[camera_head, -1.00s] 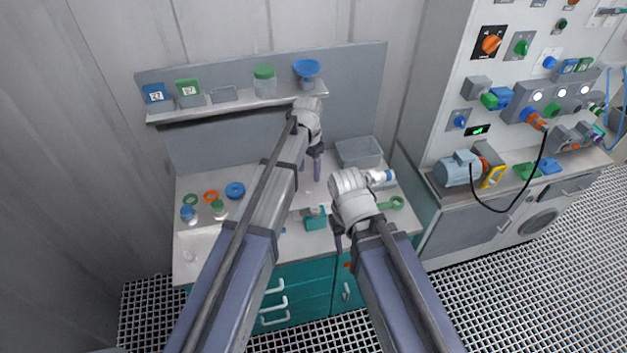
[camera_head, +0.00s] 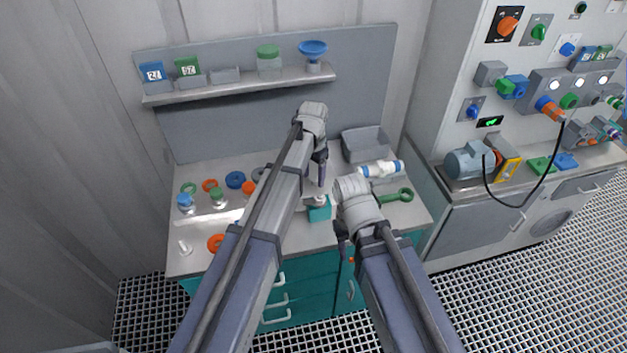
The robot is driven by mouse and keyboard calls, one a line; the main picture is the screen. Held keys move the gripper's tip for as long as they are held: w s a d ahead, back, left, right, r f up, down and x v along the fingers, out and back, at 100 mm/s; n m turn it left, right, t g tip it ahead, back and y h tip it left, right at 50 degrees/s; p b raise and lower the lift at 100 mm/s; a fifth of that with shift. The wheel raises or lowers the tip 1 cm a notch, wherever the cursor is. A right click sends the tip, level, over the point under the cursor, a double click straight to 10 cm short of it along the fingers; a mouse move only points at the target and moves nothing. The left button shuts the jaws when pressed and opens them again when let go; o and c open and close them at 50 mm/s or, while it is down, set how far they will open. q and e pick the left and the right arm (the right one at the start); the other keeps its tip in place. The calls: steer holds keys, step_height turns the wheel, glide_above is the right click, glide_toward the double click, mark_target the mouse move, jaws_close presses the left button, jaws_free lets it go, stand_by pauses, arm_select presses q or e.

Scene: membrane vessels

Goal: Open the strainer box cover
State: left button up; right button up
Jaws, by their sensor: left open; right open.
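A small teal box (camera_head: 319,213) with a grey top piece stands on the bench between my two arms. I take it for the strainer box, but its cover is too small and partly hidden to make out. My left gripper (camera_head: 321,172) hangs fingers down just behind and above this box. It is open, and nothing shows between its fingers. My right gripper (camera_head: 344,240) is open at the bench's front edge, to the right of and nearer than the box. Its fingers are small and partly hidden by my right arm.
A grey bin (camera_head: 364,145), a white bottle with blue ends (camera_head: 381,169) and a green tool (camera_head: 395,196) lie to the right. Coloured rings and small jars, including a green-topped one (camera_head: 218,198), are at left. A shelf (camera_head: 240,95) runs along the back.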

arm_select(q)
jaws_close()
stand_by(0.6)
stand_by(0.9)
